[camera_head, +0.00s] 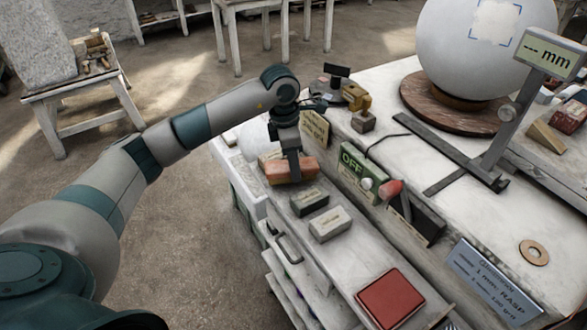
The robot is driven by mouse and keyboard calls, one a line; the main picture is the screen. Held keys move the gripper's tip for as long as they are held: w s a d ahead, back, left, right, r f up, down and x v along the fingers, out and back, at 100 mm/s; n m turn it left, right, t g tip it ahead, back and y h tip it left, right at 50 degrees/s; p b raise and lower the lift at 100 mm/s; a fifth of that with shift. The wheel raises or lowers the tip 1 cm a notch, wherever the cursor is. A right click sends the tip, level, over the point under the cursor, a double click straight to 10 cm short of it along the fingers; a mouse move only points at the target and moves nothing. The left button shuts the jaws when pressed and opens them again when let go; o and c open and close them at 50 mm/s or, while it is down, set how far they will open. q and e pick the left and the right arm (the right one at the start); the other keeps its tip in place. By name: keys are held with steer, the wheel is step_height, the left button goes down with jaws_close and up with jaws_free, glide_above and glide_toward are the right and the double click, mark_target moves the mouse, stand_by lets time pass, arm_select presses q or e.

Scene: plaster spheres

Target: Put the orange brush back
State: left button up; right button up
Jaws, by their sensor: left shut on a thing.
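The orange brush (275,170) shows as an orange-brown block on the left part of the narrow pale ledge, below the worktable top. My left gripper (294,177) points down over it and is shut on it, with the fingers hiding its middle. I cannot tell whether its underside touches the ledge. My right gripper is not in view.
A dark green block (309,203) and a grey block (330,223) lie nearby on the ledge (300,238), with a red pad (390,298) farther right.

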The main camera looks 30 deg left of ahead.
arm_select(q)
steer(key=shift+f+p, duration=0.3)
steer(key=shift+f, duration=0.8)
steer(key=shift+f, duration=0.2)
steer(key=o, duration=0.9)
steer(key=shift+r, duration=0.1)
